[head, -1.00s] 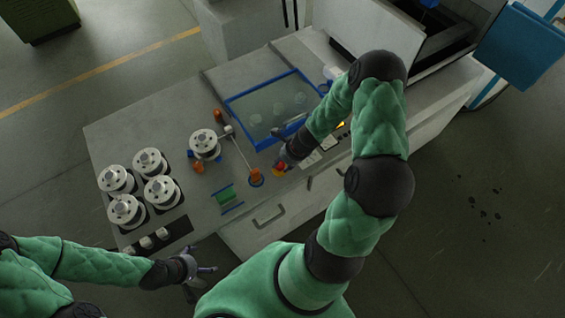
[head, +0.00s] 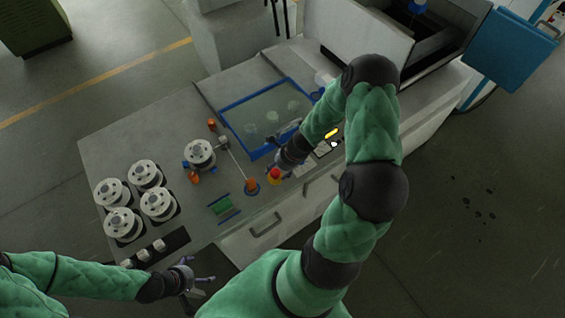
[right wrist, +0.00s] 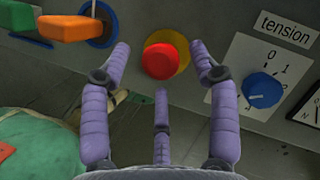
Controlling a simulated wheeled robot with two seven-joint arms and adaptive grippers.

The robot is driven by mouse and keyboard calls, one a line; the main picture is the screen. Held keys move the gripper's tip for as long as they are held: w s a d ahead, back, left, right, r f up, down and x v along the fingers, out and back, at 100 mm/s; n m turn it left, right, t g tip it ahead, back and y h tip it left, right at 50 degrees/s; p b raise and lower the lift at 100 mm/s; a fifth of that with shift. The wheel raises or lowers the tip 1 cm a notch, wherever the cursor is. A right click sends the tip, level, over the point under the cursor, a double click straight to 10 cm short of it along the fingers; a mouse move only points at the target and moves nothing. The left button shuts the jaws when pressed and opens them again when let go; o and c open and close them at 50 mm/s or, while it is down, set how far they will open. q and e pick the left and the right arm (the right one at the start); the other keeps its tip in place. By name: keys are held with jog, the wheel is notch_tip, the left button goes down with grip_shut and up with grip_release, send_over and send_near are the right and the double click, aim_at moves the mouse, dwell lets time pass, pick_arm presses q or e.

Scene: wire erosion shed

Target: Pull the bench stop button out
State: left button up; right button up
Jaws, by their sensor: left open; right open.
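The bench stop button is a red mushroom knob (right wrist: 160,61) on a yellow round base (right wrist: 182,56) on the bench's grey front panel, in the right wrist view. It also shows as a small red spot in the head view (head: 274,174). My right gripper (right wrist: 161,72) is open, with its purple fingers spread around the lower sides of the knob and apart from it; nothing is held. In the head view the right gripper (head: 273,157) is at the bench's front edge, just above the button. My left gripper (head: 205,279) is open and empty, off the bench's near left corner.
Beside the button are a blue tension dial (right wrist: 264,90) at right and an orange lever (right wrist: 75,28) at left. On the bench (head: 130,139) are several wire spools (head: 122,224) and a blue-rimmed tray (head: 226,116). A drawer handle (head: 266,226) is on the front.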

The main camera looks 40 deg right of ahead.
jog(key=v, duration=1.1)
jog(key=shift+r, duration=0.3)
